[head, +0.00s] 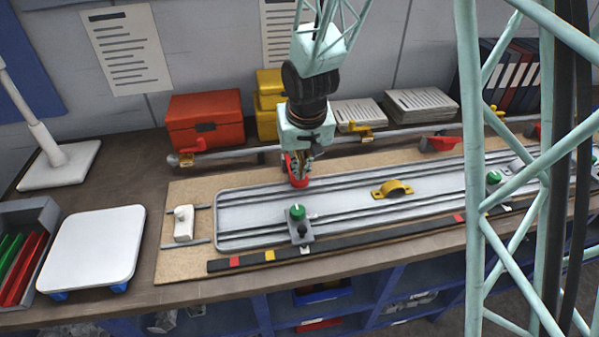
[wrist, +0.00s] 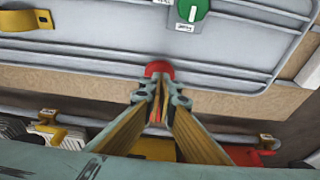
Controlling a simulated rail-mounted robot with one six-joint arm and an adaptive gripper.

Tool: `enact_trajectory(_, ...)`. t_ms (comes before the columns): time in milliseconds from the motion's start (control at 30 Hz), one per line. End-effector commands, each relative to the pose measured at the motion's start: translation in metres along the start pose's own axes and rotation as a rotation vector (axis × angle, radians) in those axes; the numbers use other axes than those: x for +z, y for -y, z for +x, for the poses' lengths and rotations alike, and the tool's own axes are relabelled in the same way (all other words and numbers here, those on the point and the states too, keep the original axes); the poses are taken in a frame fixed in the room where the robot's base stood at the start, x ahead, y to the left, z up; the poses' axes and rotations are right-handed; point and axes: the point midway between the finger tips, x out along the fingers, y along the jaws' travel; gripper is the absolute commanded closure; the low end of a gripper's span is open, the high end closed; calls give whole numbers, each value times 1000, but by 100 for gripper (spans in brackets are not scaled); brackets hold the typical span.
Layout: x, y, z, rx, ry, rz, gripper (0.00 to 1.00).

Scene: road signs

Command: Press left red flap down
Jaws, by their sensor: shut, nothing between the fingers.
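The left red flap (head: 299,182) is at the back edge of the long grey panel, below my gripper and partly hidden by it. It also shows in the wrist view as a red rounded piece (wrist: 159,68) right at the fingertips. My gripper (head: 297,170) points down at it, with its fingers closed together and nothing held between them. In the wrist view the fingertips (wrist: 159,90) meet at the flap's near side and seem to touch it. The flap's exact tilt cannot be told.
Other red flaps (head: 440,143) stand to the right along the grey rail (head: 240,151). A green knob (head: 297,212) and a yellow arched handle (head: 393,188) sit on the panel. Red (head: 205,118) and yellow boxes stand behind. A white platform (head: 92,248) is at left.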

Motion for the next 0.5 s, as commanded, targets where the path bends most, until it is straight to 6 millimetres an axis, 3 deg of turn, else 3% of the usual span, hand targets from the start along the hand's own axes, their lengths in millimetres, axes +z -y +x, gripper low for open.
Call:
enact_trajectory(200,-10,-1,-25,-1,-7,0,100)
enact_trajectory(500,2,-1,-52,-1,-7,1,100)
